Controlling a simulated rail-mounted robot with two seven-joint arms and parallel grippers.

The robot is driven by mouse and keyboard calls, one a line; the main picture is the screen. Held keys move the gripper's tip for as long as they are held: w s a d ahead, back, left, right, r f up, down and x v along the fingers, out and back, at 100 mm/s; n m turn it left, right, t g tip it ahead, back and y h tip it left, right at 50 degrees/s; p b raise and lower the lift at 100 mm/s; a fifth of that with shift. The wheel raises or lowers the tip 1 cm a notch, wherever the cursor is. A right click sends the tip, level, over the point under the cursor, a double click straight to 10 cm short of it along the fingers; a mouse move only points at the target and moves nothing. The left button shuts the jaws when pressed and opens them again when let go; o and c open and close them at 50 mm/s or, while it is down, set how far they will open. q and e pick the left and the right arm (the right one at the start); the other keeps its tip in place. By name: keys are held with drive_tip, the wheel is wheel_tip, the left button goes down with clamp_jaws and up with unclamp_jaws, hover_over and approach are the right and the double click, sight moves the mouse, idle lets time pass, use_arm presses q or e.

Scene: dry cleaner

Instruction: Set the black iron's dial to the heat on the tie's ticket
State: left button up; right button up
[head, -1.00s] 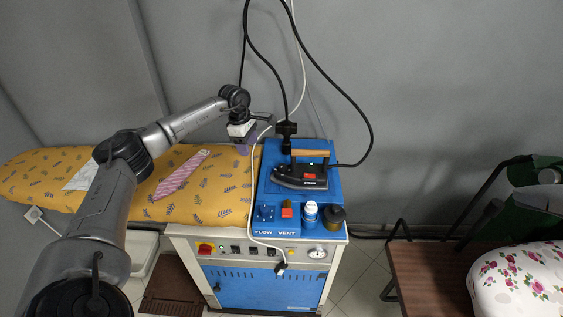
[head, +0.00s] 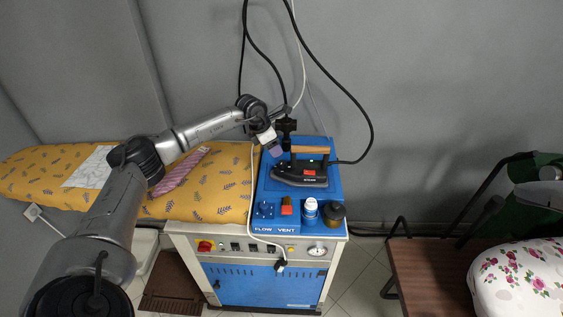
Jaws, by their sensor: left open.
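The black iron (head: 301,172) with a wooden handle rests on the blue top of the press station (head: 326,205). A small green light and a red mark show on it; its dial setting is too small to read. The pink striped tie (head: 178,176) lies on the yellow ironing board (head: 215,190), partly behind my left arm. A pale sheet (head: 92,168) lies left of it; I cannot tell if it is the ticket. My left gripper (head: 277,149) is open and empty, just above and left of the iron's handle, seemingly apart from it. My right gripper is out of view.
A white bottle (head: 310,211) and a dark jar (head: 333,215) stand at the front of the blue top, beside a red button block (head: 287,208). Black cables hang behind the iron. A brown bench (head: 425,275) with flowered fabric (head: 520,285) is at right.

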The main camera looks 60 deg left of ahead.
sight(282, 162)
use_arm(q)
drive_tip(key=b+x, duration=0.1)
drive_tip(key=x, duration=0.7)
drive_tip(key=shift+f, duration=0.25)
drive_tip(key=c, duration=0.9)
